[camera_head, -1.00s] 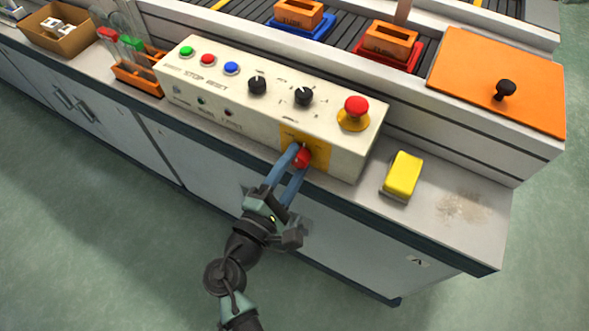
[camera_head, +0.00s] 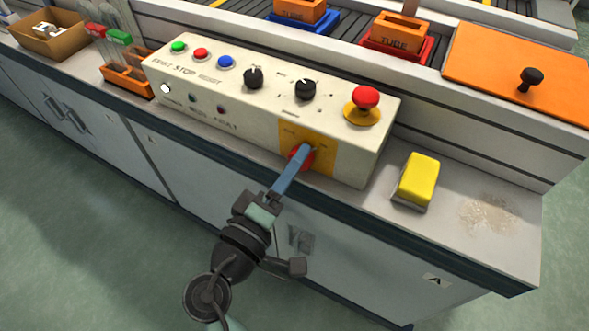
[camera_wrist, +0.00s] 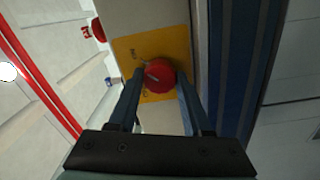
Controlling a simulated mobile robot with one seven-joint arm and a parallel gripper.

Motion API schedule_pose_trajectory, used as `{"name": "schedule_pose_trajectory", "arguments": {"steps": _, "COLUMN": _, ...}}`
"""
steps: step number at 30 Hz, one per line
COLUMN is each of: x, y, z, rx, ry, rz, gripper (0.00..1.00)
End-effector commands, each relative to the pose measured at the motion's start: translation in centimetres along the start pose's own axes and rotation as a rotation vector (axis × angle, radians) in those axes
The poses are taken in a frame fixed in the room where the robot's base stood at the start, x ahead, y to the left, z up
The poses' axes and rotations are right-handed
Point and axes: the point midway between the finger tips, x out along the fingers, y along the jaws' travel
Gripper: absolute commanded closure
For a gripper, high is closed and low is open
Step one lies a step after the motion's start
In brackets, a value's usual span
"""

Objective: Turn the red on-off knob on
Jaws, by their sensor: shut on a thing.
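The red on-off knob (camera_head: 308,161) is on a yellow plate (camera_head: 321,155) at the front of the cream control box. My gripper (camera_head: 302,151) is at the knob, its blue fingers lined up one behind the other in the head view and partly covering it. In the wrist view, the round red knob (camera_wrist: 158,77) sits between the two fingertips (camera_wrist: 160,73), which are shut on it from both sides. A pale mark shows slanting across its face. The plate's lettering is too small to read surely. A white lamp (camera_head: 165,88) glows at the box's left end.
A red emergency button (camera_head: 366,97) on a yellow base and two black knobs stand on the box top. A yellow block (camera_head: 416,180) lies right of the box. The cabinet's front edge runs below my gripper.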

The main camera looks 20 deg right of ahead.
Motion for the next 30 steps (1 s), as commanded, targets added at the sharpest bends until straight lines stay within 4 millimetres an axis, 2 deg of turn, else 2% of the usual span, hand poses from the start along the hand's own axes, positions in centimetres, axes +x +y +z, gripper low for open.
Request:
{"name": "schedule_pose_trajectory", "arguments": {"steps": 18, "x": -0.02, "y": -0.07, "z": 0.04, "rx": 0.044, "ry": -0.003, "rz": -0.002, "gripper": 1.00}}
{"name": "schedule_pose_trajectory", "arguments": {"steps": 19, "x": -0.02, "y": -0.07, "z": 0.04, "rx": 0.044, "ry": -0.003, "rz": -0.002, "gripper": 0.49}}
{"name": "schedule_pose_trajectory", "arguments": {"steps": 24, "x": -0.02, "y": -0.06, "z": 0.03, "rx": 0.043, "ry": -0.002, "rz": -0.001, "gripper": 0.21}}
{"name": "schedule_pose_trajectory", "arguments": {"steps": 30, "x": -0.01, "y": -0.03, "z": 0.01, "rx": 0.043, "ry": -0.002, "rz": 0.000, "gripper": 0.21}}
